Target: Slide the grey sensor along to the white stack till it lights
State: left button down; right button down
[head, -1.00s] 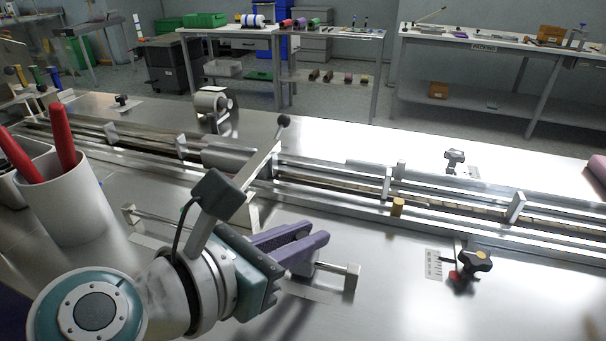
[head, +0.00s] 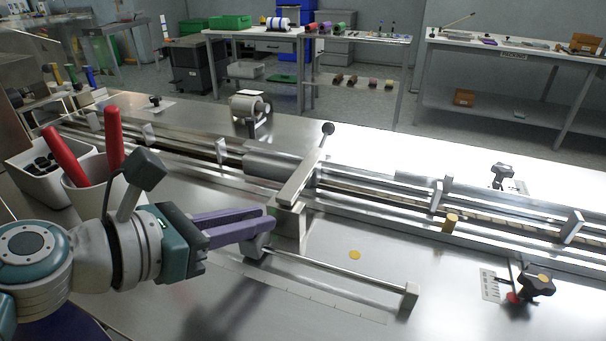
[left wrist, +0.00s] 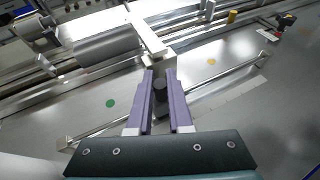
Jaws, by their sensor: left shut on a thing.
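The grey sensor (head: 257,246) is a small block on a thin metal rod (head: 345,275) that runs along the front of the machine. My left gripper (head: 270,222) has its purple fingers shut on it. In the left wrist view the sensor (left wrist: 160,88) shows dark between the fingertips (left wrist: 160,80), and the rod passes on both sides. I see no light on the sensor. I cannot make out a white stack for certain. My right gripper is not in view.
A yellow disc (head: 355,255) lies behind the rod, and a green disc (left wrist: 110,103) shows in the left wrist view. A metal post with a lever arm (head: 300,183) stands beside my fingertips. An end block (head: 410,295) closes the rod at right. A cup (head: 85,183) holds red handles.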

pick_arm(q)
jog(key=shift+w+a+b, duration=0.1)
jog(key=shift+w+a, duration=0.15)
jog(key=shift+a, duration=0.5)
jog(key=shift+w+a+b, duration=0.1)
jog(key=shift+w+a, duration=0.1)
jog(key=shift+a, duration=0.55)
jog(key=shift+w+a+b, duration=0.1)
jog(key=shift+w+a, duration=0.15)
jog(key=shift+a, duration=0.5)
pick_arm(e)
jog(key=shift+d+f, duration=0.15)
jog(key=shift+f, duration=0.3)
pick_arm(q)
jog(key=c, duration=0.8)
grip_release()
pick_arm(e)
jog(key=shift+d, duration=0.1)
